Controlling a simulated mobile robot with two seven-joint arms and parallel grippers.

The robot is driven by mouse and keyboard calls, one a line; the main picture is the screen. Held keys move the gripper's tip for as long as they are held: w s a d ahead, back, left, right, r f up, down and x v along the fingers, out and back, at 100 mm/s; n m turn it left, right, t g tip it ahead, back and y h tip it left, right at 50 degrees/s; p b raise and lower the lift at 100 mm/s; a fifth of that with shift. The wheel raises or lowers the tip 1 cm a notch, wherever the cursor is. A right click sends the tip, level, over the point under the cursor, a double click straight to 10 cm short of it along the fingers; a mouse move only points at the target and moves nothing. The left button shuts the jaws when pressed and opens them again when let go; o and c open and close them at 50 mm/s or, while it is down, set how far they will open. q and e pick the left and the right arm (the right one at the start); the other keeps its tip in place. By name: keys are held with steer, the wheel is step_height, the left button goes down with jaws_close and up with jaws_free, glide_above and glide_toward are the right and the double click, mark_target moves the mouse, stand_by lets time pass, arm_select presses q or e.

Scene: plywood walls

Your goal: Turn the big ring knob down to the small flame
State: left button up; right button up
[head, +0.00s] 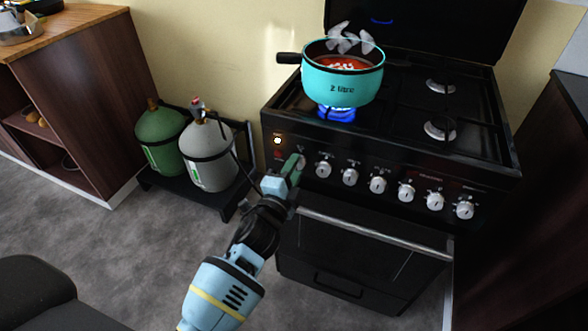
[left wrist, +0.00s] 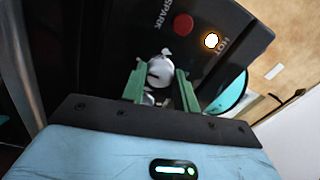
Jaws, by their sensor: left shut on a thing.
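The black stove (head: 340,170) has a row of several silver knobs along its front. My left gripper (head: 294,166) is at the leftmost knob (head: 301,161) and partly hides it. In the left wrist view the green fingers of my left gripper (left wrist: 161,80) stand on either side of this silver knob (left wrist: 160,70), shut on it. The labels near it are too small to read in the head view, and I cannot tell its exact setting. A blue flame (head: 337,113) burns on the front left burner under a turquoise pot (head: 343,84). My right gripper is not in view.
The steaming pot's black handle (head: 289,58) points left. A lit orange lamp (head: 277,141) and a red button (left wrist: 183,24) sit beside the knob. A green gas bottle (head: 160,138) and a grey one (head: 207,150) stand left of the stove. The oven handle (head: 375,232) runs below.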

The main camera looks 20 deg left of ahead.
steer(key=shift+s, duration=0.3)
arm_select(q)
steer(key=o, duration=1)
steer(key=shift+c, duration=0.2)
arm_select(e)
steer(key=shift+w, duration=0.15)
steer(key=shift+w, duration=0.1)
arm_select(q)
steer(key=s, duration=0.8)
steer(key=shift+f, duration=0.2)
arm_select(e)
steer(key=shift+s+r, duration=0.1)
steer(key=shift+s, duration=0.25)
arm_select(q)
steer(key=shift+a, duration=0.1)
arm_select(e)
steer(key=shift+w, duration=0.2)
